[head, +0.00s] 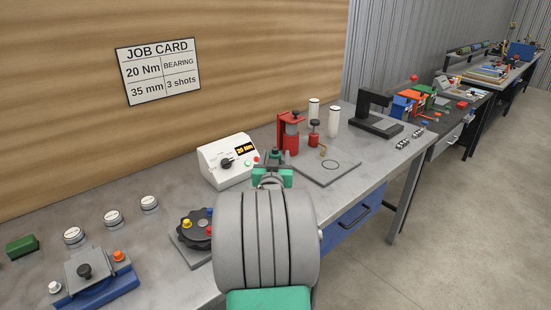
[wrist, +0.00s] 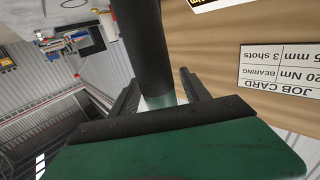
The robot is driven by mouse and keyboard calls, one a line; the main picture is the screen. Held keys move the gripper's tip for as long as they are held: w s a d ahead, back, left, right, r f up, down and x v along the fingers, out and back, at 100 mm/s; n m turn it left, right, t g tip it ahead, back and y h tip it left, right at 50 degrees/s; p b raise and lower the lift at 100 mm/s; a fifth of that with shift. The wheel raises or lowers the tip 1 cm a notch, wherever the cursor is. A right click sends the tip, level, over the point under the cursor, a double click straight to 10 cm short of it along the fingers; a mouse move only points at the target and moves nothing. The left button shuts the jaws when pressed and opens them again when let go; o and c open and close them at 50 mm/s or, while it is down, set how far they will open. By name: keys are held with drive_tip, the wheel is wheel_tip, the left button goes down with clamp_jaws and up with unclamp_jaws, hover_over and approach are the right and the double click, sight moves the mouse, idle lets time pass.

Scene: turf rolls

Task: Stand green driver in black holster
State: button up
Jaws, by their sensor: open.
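My gripper (wrist: 158,88) is open, with one dark finger on each side of a thick black cylinder (wrist: 145,40) in the wrist view. A short green part (wrist: 158,101) shows at the cylinder's near end, between the fingers. I take the green part for the green driver; I cannot tell whether the black cylinder is its body or the black holster. In the head view my gripper (head: 271,178) is over the bench behind my grey wrist. A small dark green piece (head: 275,155) shows just beyond it. No black holster is clearly visible there; my arm hides part of the bench.
A white torque box (head: 228,160) stands left of my gripper. A red stand (head: 290,130) and a grey plate (head: 327,165) are to its right. A black knobbed fixture (head: 195,232) is at the lower left. A black frame (head: 375,112) stands farther back.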

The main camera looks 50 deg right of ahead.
drive_tip(key=shift+r+p, duration=0.25)
drive_tip(key=shift+p, duration=0.05)
drive_tip(key=b+v, duration=0.3)
drive_tip(key=v, duration=0.9)
drive_tip(key=w+a+f+n+y, duration=0.2)
drive_tip(key=w+a+f+y, duration=0.1)
drive_tip(key=a, duration=0.4)
drive_tip(key=w+a+f+n+y, duration=0.2)
drive_tip(key=w+a+f+y, duration=0.15)
drive_tip(key=a, duration=0.35)
drive_tip(key=w+a+f+n+y, duration=0.2)
drive_tip(key=a+y, duration=0.2)
drive_tip(key=a, duration=0.3)
drive_tip(key=s+a+f+n+g+y, duration=0.2)
drive_tip(key=s+a+n+g, duration=0.1)
drive_tip(key=a, duration=0.6)
drive_tip(key=s+a+f+n+g+y, duration=0.1)
drive_tip(key=s+a+n+g+y, duration=0.1)
drive_tip(key=s+a, duration=0.4)
drive_tip(key=a+g, duration=0.1)
drive_tip(key=a, duration=0.2)
drive_tip(key=shift+s+a+f+n+y, duration=0.25)
drive_tip(key=shift+s+f+n+y, duration=0.1)
drive_tip(key=shift+n, duration=0.05)
drive_tip(key=shift+d, duration=0.1)
